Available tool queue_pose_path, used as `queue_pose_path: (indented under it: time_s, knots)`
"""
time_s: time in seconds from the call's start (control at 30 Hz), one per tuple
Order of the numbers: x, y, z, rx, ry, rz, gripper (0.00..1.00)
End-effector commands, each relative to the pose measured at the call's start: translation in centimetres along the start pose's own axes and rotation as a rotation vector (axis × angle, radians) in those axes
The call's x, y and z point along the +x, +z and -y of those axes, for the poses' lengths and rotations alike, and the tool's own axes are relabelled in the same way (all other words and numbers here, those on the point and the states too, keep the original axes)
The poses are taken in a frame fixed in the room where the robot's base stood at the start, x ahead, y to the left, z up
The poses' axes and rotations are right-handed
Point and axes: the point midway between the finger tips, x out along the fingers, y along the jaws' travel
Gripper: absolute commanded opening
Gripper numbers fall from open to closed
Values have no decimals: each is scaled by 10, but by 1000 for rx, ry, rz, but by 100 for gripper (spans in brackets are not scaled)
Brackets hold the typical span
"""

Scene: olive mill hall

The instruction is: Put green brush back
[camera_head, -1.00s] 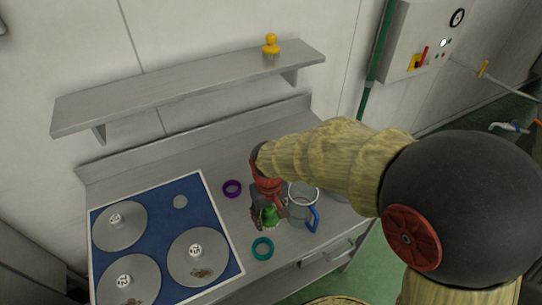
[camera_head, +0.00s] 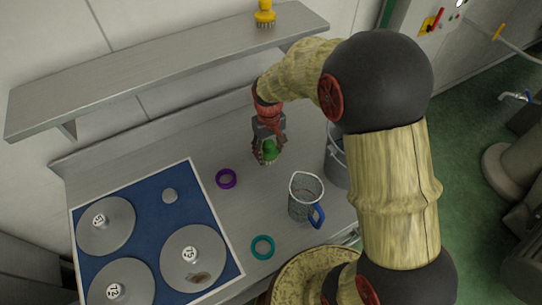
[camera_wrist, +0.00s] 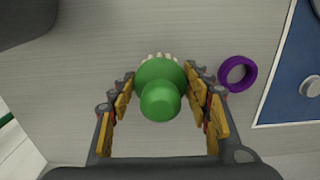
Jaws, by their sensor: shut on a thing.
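The green brush (camera_head: 269,151) is held in my gripper (camera_head: 268,146), above the back part of the steel worktop. In the wrist view the green brush (camera_wrist: 161,88) shows its round knob toward the camera, with pale bristles at its far edge. The fingers of my gripper (camera_wrist: 160,92) are shut on it from both sides. A yellow brush (camera_head: 265,14) of like shape stands on the wall shelf (camera_head: 160,72), near its right end.
A clear jug (camera_head: 305,198) with a blue handle stands in front of my gripper. A purple ring (camera_head: 226,179) and a teal ring (camera_head: 262,247) lie on the worktop (camera_head: 190,150). A blue mat (camera_head: 150,226) holds several grey discs. A grey bucket (camera_head: 338,165) stands at the right. Most of the shelf is bare.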

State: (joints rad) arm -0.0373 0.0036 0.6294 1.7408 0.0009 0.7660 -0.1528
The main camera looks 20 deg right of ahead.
Motion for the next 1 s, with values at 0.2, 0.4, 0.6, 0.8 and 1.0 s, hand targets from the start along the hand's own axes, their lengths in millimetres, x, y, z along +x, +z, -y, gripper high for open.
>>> queue_pose_path:
  time_s: [0.2, 0.4, 0.6, 0.8, 1.0]
  knots:
    - [36, -20, -16, 0, -1, 4, 28]
    - [45, -26, -21, 0, -1, 3, 28]
    - [69, -31, -26, -1, -1, 5, 28]
    - [84, -32, -26, -1, 0, 2, 28]
    - [83, -32, -25, -1, 0, 2, 28]
